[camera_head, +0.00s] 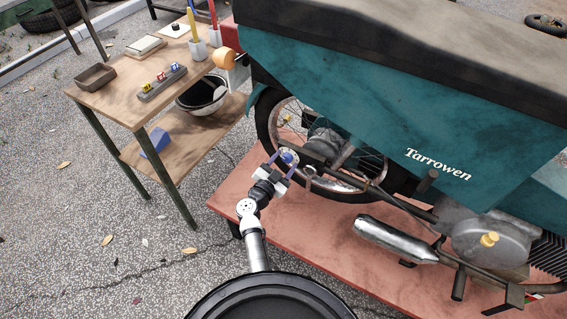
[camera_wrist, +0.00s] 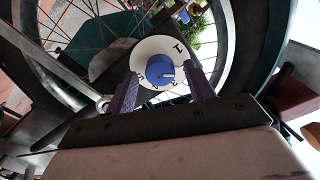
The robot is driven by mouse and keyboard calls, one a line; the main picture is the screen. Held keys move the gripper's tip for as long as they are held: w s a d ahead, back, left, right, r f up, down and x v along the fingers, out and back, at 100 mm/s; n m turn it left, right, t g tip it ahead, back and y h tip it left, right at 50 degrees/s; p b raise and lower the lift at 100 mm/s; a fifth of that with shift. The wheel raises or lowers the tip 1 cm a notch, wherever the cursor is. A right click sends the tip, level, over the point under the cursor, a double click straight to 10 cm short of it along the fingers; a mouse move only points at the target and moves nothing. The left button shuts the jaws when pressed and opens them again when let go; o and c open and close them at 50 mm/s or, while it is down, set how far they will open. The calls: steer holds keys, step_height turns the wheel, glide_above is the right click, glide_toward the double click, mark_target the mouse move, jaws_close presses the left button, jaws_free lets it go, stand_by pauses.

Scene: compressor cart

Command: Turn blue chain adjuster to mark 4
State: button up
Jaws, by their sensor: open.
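The blue chain adjuster (camera_head: 289,157) sits by the motorcycle's rear wheel. In the wrist view the blue adjuster (camera_wrist: 160,68) is a round knob on a white dial plate (camera_wrist: 158,45). A pale line on the knob points right in that view. One dark mark shows at the plate's upper right and several along its lower edge; these are too small to read surely. My gripper (camera_head: 282,164) is open, its purple fingers (camera_wrist: 161,76) on either side of the knob. Whether they touch it I cannot tell.
The rear wheel (camera_head: 264,121) and the teal bodywork (camera_head: 360,120) crowd the adjuster. The motorcycle stands on a red platform (camera_head: 320,230). A wooden table (camera_head: 115,98) with small items stands at the left. Open pavement (camera_head: 130,270) lies at the lower left.

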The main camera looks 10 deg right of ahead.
steer(key=c, duration=1)
steer(key=shift+o, duration=0.2)
steer(key=shift+m, duration=0.3)
steer(key=m+p, duration=0.1)
steer(key=m, duration=0.7)
steer(key=shift+f+m, duration=0.1)
steer(key=shift+m, duration=0.3)
steer(key=m+b, duration=0.2)
steer(key=m, duration=0.3)
steer(key=shift+f, duration=0.1)
steer(key=m+b, duration=0.2)
steer(key=m, duration=0.3)
steer(key=shift+m, duration=0.3)
